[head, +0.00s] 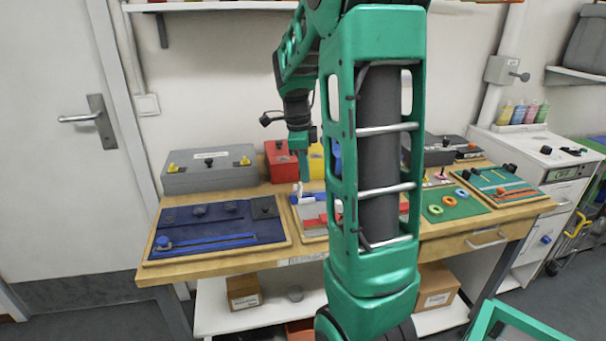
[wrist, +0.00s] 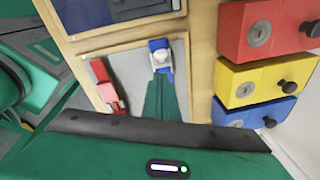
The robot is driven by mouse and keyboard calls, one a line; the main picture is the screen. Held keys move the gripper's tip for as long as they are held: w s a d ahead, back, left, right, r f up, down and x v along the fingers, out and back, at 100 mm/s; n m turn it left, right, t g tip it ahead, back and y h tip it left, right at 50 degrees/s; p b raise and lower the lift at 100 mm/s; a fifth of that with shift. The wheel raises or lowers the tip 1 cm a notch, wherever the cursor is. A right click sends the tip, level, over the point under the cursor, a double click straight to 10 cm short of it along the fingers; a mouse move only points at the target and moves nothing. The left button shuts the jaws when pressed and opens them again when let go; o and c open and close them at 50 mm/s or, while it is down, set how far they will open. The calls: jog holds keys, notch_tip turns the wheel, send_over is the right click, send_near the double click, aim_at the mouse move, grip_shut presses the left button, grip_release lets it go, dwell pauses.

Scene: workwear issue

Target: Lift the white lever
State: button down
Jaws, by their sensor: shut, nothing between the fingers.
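The white lever (wrist: 163,59) sits on a small blue base on a grey, wood-framed board (wrist: 131,47) in the wrist view. In the head view the white lever (head: 298,189) stands at the left of the board, partly against my fingers. My gripper (wrist: 163,80) is shut and empty, its green fingertips right at the lever in the wrist view. I cannot tell if they touch it. In the head view my gripper (head: 304,178) points down just above the lever. My arm hides much of this board.
A red fixture (wrist: 104,82) shares the board. Red, yellow and blue drawer boxes (wrist: 260,90) with black knobs stand beside it. A dark blue board (head: 215,226) lies to the left, and a green board (head: 452,204) to the right. A grey case (head: 208,170) stands behind.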

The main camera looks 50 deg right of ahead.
jog(key=w+a+r, duration=0.1)
jog(key=a+r, duration=0.3)
jog(key=r, duration=0.5)
jog(key=shift+w, duration=0.35)
